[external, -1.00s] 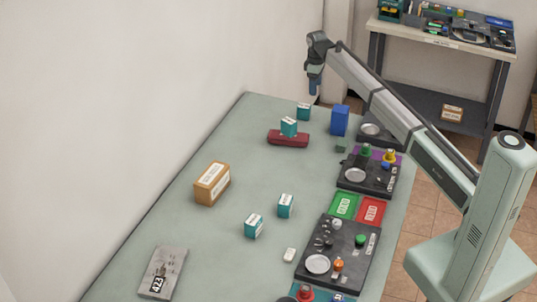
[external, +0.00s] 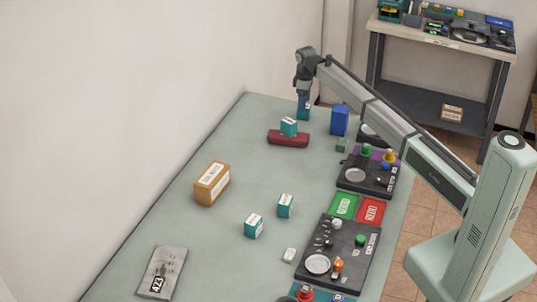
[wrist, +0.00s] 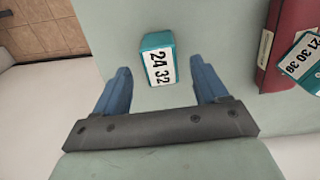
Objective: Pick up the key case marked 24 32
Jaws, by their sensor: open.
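The teal key case marked 24 32 (wrist: 158,62) lies on the pale green table, its white label facing up in the wrist view. My gripper (wrist: 162,82) is open, with its blue fingers on either side of the case's near end in that view. I cannot tell how far above the case the fingertips are. In the external view my gripper (external: 303,97) is at the far end of the table, over the case (external: 304,112), and largely hides it.
A red case (external: 287,139) with another teal case (external: 289,127) on top, marked 21 30 39, is close by. A blue box (external: 339,120) stands to the right. Two more teal cases (external: 286,205) (external: 254,225) and an orange box (external: 212,183) are farther off.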

